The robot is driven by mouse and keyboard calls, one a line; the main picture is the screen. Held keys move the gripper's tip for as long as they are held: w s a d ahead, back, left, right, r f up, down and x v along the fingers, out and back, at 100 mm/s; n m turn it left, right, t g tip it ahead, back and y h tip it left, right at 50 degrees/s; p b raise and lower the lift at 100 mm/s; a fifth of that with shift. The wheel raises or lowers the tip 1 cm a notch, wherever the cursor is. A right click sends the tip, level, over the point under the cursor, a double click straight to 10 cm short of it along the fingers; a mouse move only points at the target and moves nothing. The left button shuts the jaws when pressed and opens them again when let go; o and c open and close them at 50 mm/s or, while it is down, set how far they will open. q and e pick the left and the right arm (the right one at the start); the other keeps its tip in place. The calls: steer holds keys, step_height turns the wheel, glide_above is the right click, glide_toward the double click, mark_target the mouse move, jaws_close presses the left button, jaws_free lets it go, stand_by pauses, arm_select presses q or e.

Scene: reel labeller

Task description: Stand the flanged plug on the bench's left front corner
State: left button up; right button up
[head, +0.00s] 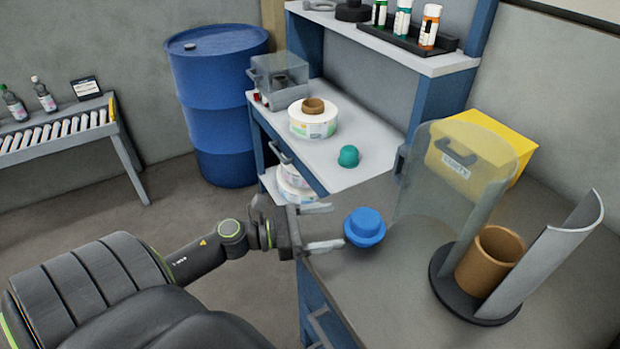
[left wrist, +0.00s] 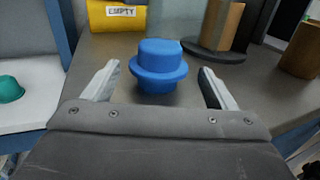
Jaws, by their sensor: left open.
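The blue flanged plug (head: 364,227) stands upright on the grey bench (head: 370,300), near its left edge. It also shows in the left wrist view (left wrist: 158,66), centred ahead of the fingers, with its wide flange around the middle. My left gripper (head: 322,227) is open and empty, just left of the plug. In the left wrist view its two fingers (left wrist: 158,82) are spread on either side of the plug's near side, apart from it. My right gripper is not in either view.
A brown core (head: 490,262) stands in a black round base with curved guards to the right. A yellow "EMPTY" bin (head: 472,155) is behind. A teal cap (head: 348,156) and label reel (head: 312,119) lie on the adjoining white surface. The bench's front is clear.

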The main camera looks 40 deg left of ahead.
arm_select(q)
steer(key=shift+s+a+f, duration=0.2)
steer(key=shift+s+a, duration=0.2)
steer(key=shift+s, duration=0.1)
steer(key=shift+b+v, duration=0.4)
steer(key=shift+v, duration=0.65)
steer(key=shift+r, duration=0.2)
